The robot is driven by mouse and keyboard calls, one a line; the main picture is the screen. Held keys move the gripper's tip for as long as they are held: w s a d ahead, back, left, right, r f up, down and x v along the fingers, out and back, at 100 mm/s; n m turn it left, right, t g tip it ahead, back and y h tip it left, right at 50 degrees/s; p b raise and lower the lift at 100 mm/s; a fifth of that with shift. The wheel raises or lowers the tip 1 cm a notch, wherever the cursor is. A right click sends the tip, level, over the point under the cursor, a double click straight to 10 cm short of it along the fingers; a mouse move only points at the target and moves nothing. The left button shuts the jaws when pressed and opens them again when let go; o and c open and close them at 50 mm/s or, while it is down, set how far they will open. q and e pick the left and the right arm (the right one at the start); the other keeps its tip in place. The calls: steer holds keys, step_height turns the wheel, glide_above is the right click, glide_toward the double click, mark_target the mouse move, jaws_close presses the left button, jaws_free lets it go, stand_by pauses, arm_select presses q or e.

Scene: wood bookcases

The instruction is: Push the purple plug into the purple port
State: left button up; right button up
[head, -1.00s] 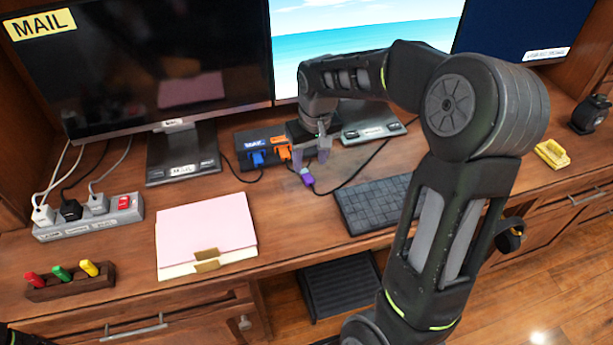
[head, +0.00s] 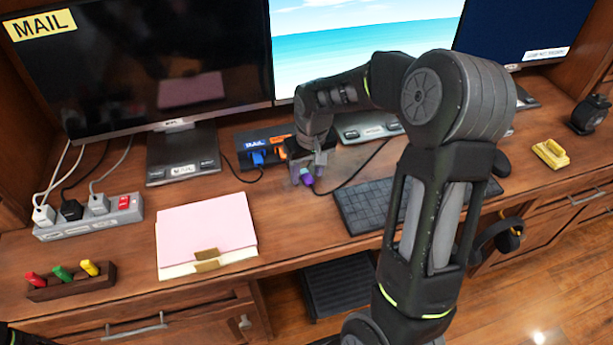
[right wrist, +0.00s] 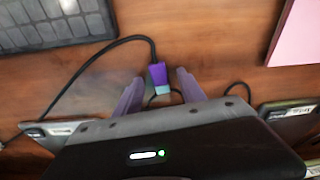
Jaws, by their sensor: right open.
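The purple plug (head: 307,178) lies on the desk at the end of a dark cable. In the right wrist view the purple plug (right wrist: 157,75) has a pale teal tip. My right gripper (head: 306,174) is open over it, one finger on each side. In the right wrist view both fingers of my right gripper (right wrist: 159,77) stand apart from the plug. The dark hub (head: 247,140) stands behind, with a blue plug (head: 258,158) and an orange plug (head: 280,152) in it. The purple port is not visible; my gripper covers the hub's right part. My left gripper is out of view.
A black keyboard (head: 365,207) lies right of the plug, and pink folders (head: 205,232) lie left. Monitor stands (head: 182,160) rise behind. A power strip (head: 90,218) is at far left. Bare desk lies between folders and keyboard.

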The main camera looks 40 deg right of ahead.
steer(key=shift+c, duration=0.2)
jaws_close()
stand_by(0.4)
